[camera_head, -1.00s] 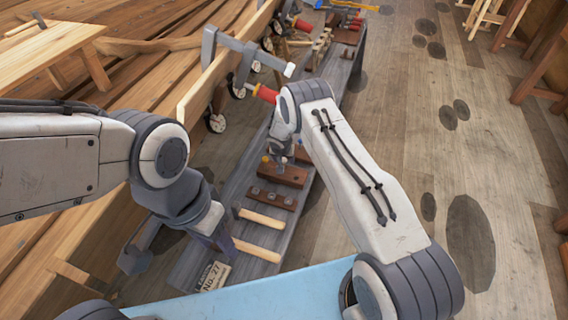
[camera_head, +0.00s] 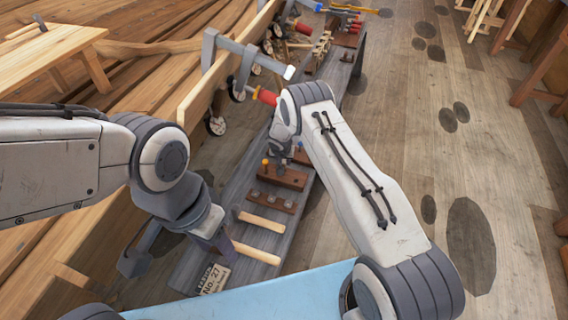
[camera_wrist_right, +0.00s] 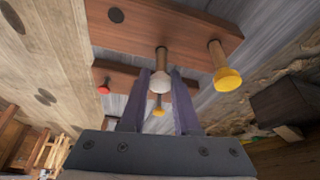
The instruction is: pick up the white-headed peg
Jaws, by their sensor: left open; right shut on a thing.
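The white-headed peg (camera_wrist_right: 160,82) has a pale round head and a brown wooden shaft meeting a dark wooden block (camera_wrist_right: 165,28). In the right wrist view it is between the two fingers of my right gripper (camera_wrist_right: 161,88), which is shut on it. Whether its end is still in the block cannot be told. In the head view the right forearm hides the peg, and my right gripper (camera_head: 281,148) is partly hidden above the block (camera_head: 285,180) on the bench. My left gripper (camera_head: 178,252) is open and empty over the bench's near left edge.
A yellow-headed peg (camera_wrist_right: 226,78) stands close beside the white one. Another yellow head (camera_wrist_right: 158,112) and a red head (camera_wrist_right: 104,88) are on a second wooden strip. Mallets, a clamp (camera_head: 235,50) and the hull's planks line the left side.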

